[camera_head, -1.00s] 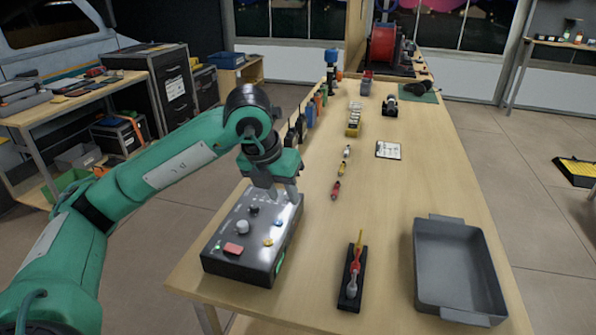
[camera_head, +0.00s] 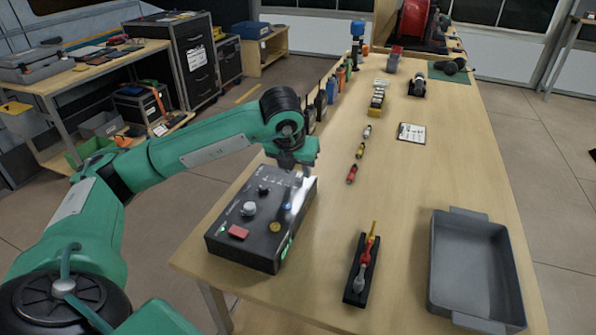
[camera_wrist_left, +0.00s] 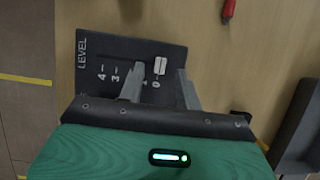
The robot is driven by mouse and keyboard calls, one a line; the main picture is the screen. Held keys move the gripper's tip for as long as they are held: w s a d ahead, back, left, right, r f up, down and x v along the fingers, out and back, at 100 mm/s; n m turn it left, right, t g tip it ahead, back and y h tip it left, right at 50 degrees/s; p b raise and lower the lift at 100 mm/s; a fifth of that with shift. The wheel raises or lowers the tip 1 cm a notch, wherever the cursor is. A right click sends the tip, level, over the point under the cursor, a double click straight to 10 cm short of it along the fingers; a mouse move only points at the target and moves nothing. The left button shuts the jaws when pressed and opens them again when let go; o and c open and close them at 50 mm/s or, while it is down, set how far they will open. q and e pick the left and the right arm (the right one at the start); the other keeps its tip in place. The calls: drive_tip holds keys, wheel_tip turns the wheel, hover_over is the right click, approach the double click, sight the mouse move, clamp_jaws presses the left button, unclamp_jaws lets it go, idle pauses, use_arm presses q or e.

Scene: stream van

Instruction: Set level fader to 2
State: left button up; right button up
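A dark control box (camera_head: 228,246) stands on the near left part of the wooden table. It carries a red button (camera_head: 239,232), a grey knob (camera_head: 249,208) and small coloured controls. My left gripper (camera_head: 303,178) is over the box's far right corner. The left wrist view shows the panel (camera_wrist_left: 88,72) marked LEVEL with a scale; 4, 3 and 0 are readable. The pale fader cap (camera_wrist_left: 160,64) sits near the 0 end. The fingers of my left gripper (camera_wrist_left: 160,76) are apart, one on each side of the cap, with visible gaps. My right gripper is not in view.
A black holder with a red and yellow item (camera_head: 361,270) and a grey tray (camera_head: 475,270) lie to the right of the box. Several small coloured items, including a red one (camera_head: 352,174), run up the table. The table's middle is mostly clear.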

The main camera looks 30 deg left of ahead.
sight(285, 175)
use_arm(q)
drive_tip(key=shift+x, duration=0.9)
drive_tip(key=shift+c, duration=0.2)
clamp_jaws()
drive_tip(key=a, duration=0.1)
drive_tip(key=a+b, duration=0.1)
drive_tip(key=a, duration=0.1)
drive_tip(key=shift+s+f, duration=0.1)
drive_tip(key=shift+s, duration=0.2)
drive_tip(key=shift+s+a+b, duration=0.1)
drive_tip(key=shift+a+b, duration=0.25)
drive_tip(key=shift+a, duration=0.1)
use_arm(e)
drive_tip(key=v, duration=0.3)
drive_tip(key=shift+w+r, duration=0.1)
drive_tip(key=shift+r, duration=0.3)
use_arm(q)
drive_tip(key=shift+o, duration=0.2)
unclamp_jaws()
